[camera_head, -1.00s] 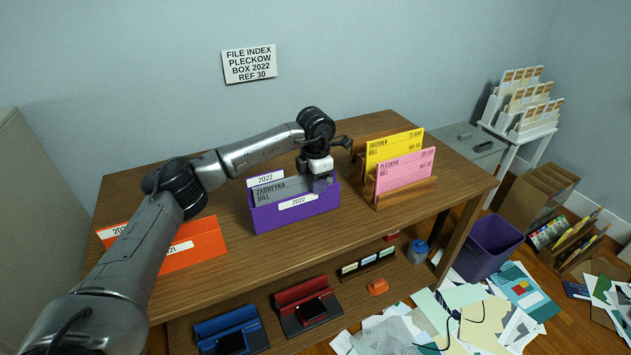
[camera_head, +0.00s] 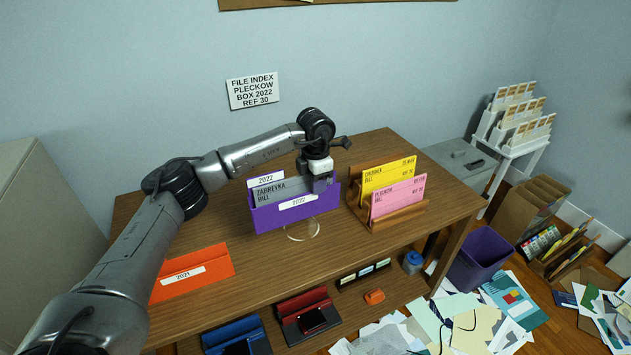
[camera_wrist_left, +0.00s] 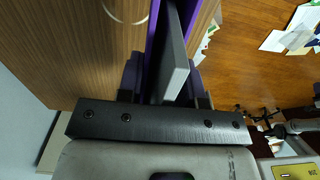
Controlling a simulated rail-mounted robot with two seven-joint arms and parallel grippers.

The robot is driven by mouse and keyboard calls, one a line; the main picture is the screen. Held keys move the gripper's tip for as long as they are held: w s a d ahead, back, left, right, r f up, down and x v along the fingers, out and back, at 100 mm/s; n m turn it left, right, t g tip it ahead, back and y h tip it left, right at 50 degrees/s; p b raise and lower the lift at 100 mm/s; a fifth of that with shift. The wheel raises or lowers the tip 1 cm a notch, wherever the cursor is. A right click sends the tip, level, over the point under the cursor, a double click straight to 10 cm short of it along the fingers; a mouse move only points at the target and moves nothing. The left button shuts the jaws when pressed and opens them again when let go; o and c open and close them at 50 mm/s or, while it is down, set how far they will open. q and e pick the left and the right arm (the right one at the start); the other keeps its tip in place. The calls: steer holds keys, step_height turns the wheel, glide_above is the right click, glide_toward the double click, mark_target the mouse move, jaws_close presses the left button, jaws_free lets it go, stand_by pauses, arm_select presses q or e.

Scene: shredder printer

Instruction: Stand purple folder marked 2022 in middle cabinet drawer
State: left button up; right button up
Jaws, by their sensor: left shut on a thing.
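The purple folder (camera_head: 297,215) marked 2022 holds a grey card (camera_head: 280,191) reading Zabreyka Bill and has a white 2022 tab. My left gripper (camera_head: 323,186) is shut on its upper right end from above. The folder hangs upright over the desk, with a pale ring on the wood showing below it. In the left wrist view the folder (camera_wrist_left: 152,55) and the grey card (camera_wrist_left: 175,60) run between the fingers. A grey cabinet (camera_head: 45,215) stands at far left and a grey metal one (camera_head: 450,158) behind the desk's right end. No open drawer shows.
An orange folder (camera_head: 195,273) marked 2021 lies on the desk at left. A wooden rack (camera_head: 400,218) with yellow and pink cards stands right of the purple folder. A purple bin (camera_head: 480,258) and scattered papers are on the floor at right.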

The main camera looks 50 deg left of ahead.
arm_select(q)
step_height(320, 180, up, 3)
steer(key=shift+f+p, duration=0.1)
steer(key=shift+p, duration=0.9)
steer(key=shift+f, duration=0.1)
